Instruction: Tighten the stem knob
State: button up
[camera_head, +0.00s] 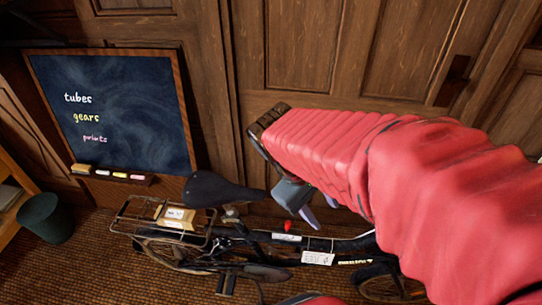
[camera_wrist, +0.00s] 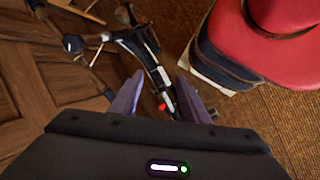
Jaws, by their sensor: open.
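A small red knob (camera_head: 288,226) stands up from the dark frame of a folding-style bicycle (camera_head: 250,245), ahead of the saddle. The red knob also shows in the wrist view (camera_wrist: 162,106), between my finger lines and farther off. My gripper (camera_head: 320,212) hangs above the bicycle frame, to the right of the knob in the head view. Its two purple fingers are apart and empty; they also show in the wrist view (camera_wrist: 160,76). The fingers do not appear to touch the knob. My red-sleeved arm hides part of the bicycle's front end.
The black saddle (camera_head: 220,190) and a rear rack (camera_head: 140,222) with a cardboard box (camera_head: 176,217) are at left. A chalkboard (camera_head: 115,115) leans on the panelled wall. A dark bin (camera_head: 45,218) stands at far left. Brown carpet (camera_head: 90,280) is clear in front.

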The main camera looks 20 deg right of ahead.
jog(key=shift+w+a+r+m+t+y, duration=0.1)
jog(key=shift+a+r+m+t+y, duration=0.3)
jog(key=shift+a, duration=0.45)
jog(key=shift+w+a+r+m+t+y, duration=0.1)
jog(key=shift+a+r+m+t+y, duration=0.1)
jog(key=shift+a+r+t+y, duration=0.4)
jog(key=shift+w+a+r+m+t+y, duration=0.1)
jog(key=shift+a+r+m+t, duration=0.3)
jog(key=shift+a, duration=0.7)
jog(key=shift+f, duration=0.1)
jog(key=a+r+m+t+y, duration=0.1)
jog(key=a+r+t+y, duration=0.1)
jog(key=a+r+t, duration=0.2)
jog(key=shift+w+a+r+m, duration=0.25)
jog(key=shift+a+r+m, duration=0.15)
jog(key=shift+a, duration=0.4)
jog(key=shift+c, duration=1.4)
jog(key=shift+a, duration=0.1)
